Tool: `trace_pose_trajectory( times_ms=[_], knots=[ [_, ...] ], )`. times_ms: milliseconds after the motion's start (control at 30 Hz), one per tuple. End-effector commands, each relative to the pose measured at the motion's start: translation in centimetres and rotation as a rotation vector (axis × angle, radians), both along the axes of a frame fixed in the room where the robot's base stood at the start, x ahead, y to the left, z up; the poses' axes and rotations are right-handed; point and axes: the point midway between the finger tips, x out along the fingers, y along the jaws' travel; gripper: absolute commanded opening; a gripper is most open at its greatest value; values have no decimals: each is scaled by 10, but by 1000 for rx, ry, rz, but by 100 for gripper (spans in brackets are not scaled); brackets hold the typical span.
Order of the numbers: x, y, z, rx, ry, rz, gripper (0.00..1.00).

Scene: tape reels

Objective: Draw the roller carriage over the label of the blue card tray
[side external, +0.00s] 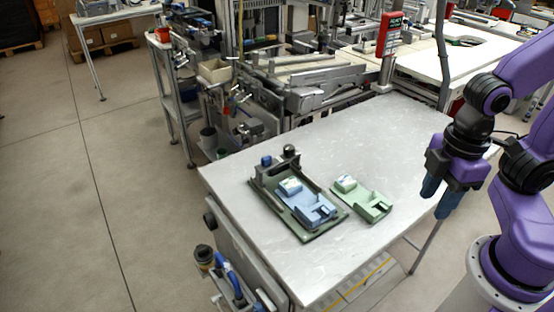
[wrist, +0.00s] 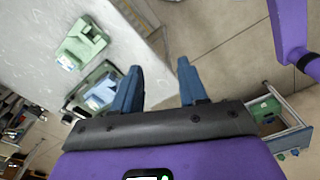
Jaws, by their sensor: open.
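The blue card tray (side external: 309,205) lies in a dark green fixture (side external: 310,235) on the table, with a pale label block (side external: 290,186) near its far end. A dark part with an upright black knob, apparently the roller carriage (side external: 289,153), stands at the fixture's far end beyond the label; a small blue piece is at its left. My gripper (side external: 436,204) is open and empty, pointing down near the table's right edge, well right of the fixture. In the wrist view my gripper (wrist: 160,66) shows two spread blue fingers; the left one partly hides the fixture and blue tray (wrist: 101,90).
A similar green tray (side external: 365,200) lies just right of the fixture; it also shows in the wrist view (wrist: 82,43). The rest of the grey table (side external: 400,130) is clear. Machinery with a red box (side external: 390,33) stands behind the table.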

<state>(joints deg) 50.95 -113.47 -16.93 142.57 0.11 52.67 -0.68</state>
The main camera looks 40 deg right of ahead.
Motion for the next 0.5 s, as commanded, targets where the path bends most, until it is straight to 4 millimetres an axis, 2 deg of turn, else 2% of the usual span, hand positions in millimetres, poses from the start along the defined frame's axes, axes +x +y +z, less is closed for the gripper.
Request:
trace_pose_trajectory(
  times_ms=[167,300,500],
  knots=[
    [34,27,14,-4,-1,35,43],
    [80,56,29,-8,-3,87,43],
    [148,90,45,-15,-2,163,43]
  ],
)
